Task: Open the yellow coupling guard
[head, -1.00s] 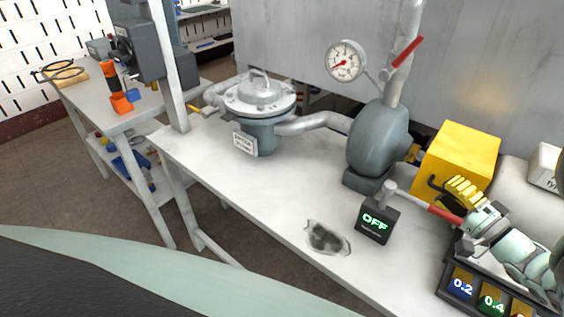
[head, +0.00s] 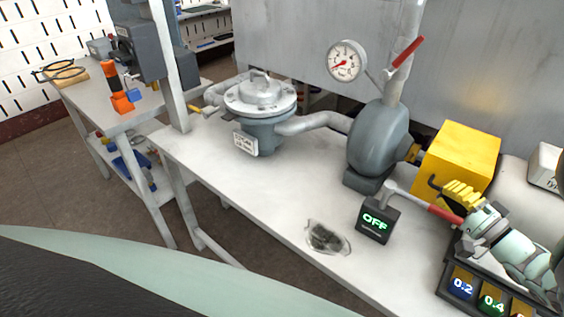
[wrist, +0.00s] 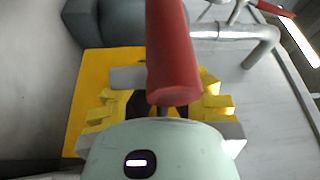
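The yellow coupling guard (head: 472,150) is a box on the bench at the right of the head view, beside the grey pump. A dark handle (head: 435,187) shows on its front left. In the wrist view the guard (wrist: 93,72) lies beyond my fingers. My gripper (head: 459,194) has yellow fingers and is in front of the guard, close to the handle. In the wrist view its fingers (wrist: 160,104) are spread apart. A red lever grip crosses in front of them and hides the middle, so contact with the handle cannot be told.
The red-gripped lever (head: 443,213) on the black OFF box (head: 376,220) passes very close to my gripper. The pump (head: 378,142) stands left of the guard. A numbered tray (head: 443,297) is below my arm. The bench left of the box is mostly clear.

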